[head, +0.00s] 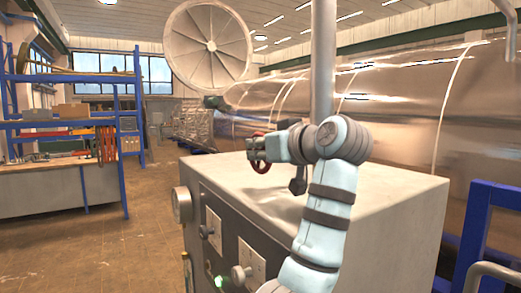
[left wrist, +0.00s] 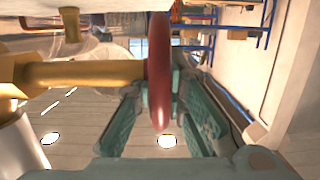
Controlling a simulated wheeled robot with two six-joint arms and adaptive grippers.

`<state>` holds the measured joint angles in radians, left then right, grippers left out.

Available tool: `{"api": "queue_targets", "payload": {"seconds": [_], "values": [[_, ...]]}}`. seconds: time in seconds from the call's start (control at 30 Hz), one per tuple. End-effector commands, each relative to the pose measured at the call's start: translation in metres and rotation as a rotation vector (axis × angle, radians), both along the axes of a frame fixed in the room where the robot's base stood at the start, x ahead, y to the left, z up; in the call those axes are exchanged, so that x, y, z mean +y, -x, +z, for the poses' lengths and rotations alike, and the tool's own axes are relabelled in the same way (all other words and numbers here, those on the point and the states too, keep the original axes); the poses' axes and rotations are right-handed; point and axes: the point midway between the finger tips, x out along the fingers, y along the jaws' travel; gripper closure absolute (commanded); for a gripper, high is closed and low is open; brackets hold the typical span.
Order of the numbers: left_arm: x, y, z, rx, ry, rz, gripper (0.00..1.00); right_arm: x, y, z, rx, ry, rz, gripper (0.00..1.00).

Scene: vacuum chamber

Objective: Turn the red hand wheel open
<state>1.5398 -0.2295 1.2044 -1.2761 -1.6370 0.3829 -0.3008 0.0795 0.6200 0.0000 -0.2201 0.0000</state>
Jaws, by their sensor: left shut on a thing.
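The red hand wheel (head: 262,166) shows in the head view above the near top edge of the grey cabinet, partly hidden by my left gripper (head: 266,148). In the left wrist view the wheel (left wrist: 159,62) is edge-on, a red rim standing upright in the picture. A brass-coloured stem (left wrist: 85,73) runs from the wheel to the left. The teal fingers of my left gripper (left wrist: 160,100) lie on both sides of the rim, and the gripper is shut on it. The exact contact is partly hidden by the rim. My right gripper is not in view.
The grey cabinet (head: 395,192) has knobs and a green light on its front. A vertical pipe (head: 322,60) rises behind my arm. A large shiny cylindrical chamber (head: 400,110) fills the right background. Blue shelving (head: 75,77) stands at left, with open floor (head: 140,230) before it.

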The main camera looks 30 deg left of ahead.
Motion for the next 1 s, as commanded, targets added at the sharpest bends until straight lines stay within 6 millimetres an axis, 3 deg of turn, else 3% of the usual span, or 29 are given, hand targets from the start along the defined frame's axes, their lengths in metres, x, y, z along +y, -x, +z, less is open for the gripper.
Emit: {"api": "queue_targets", "payload": {"seconds": [0.5,1.0], "values": [[0.0033,-0.0004,-0.0008,0.170,0.324,0.003,1.00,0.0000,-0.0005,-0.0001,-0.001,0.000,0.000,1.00],[0.0036,-0.0015,-0.0028,0.213,0.410,0.002,1.00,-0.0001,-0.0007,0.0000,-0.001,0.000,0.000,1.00]]}}
